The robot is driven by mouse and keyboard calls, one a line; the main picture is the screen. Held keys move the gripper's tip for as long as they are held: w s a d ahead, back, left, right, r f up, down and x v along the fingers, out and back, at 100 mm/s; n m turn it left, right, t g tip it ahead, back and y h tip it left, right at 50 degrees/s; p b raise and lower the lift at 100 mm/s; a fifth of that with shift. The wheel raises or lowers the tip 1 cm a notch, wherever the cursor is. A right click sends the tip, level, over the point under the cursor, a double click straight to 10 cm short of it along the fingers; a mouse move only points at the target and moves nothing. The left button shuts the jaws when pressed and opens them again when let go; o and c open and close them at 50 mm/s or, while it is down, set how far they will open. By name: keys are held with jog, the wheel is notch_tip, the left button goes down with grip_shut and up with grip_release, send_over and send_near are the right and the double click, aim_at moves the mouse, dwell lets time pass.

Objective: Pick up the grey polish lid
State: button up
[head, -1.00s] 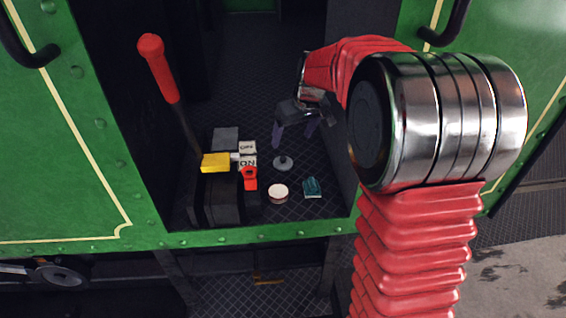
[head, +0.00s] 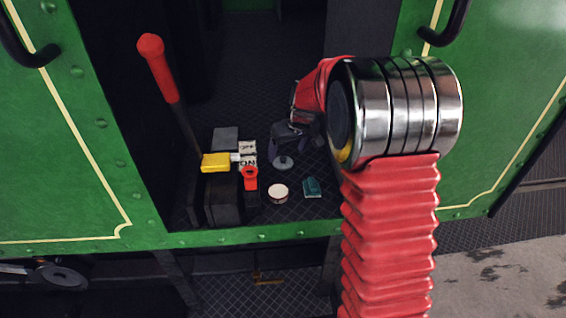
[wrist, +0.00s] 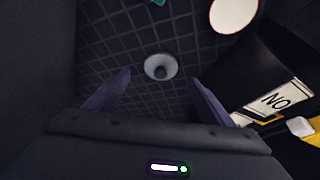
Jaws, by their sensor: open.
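The grey polish lid (head: 283,163) is a small round disc with a dark knob on top. It lies flat on the dark tread-plate floor inside the green doorway. In the wrist view the lid (wrist: 160,66) lies ahead between my two fingers, with its knob facing me. My gripper (head: 287,149) is open and empty, just above the lid, with purple-grey fingers to either side of it. In the wrist view the fingers of my gripper (wrist: 158,78) are spread wider than the lid. They do not appear to touch it.
A round cream-topped tin (head: 278,193) and a teal object (head: 312,187) lie nearer the sill. To the left are a red object (head: 250,178), a white lettered box (head: 248,148), a yellow block (head: 215,162) and dark boxes (head: 223,198). A red-handled lever (head: 158,68) stands left.

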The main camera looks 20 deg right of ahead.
aim_at(284, 160)
jog(key=shift+x, duration=2.6)
jog(key=shift+s, duration=0.1)
jog(key=shift+c, duration=0.5)
jog(key=c, duration=1)
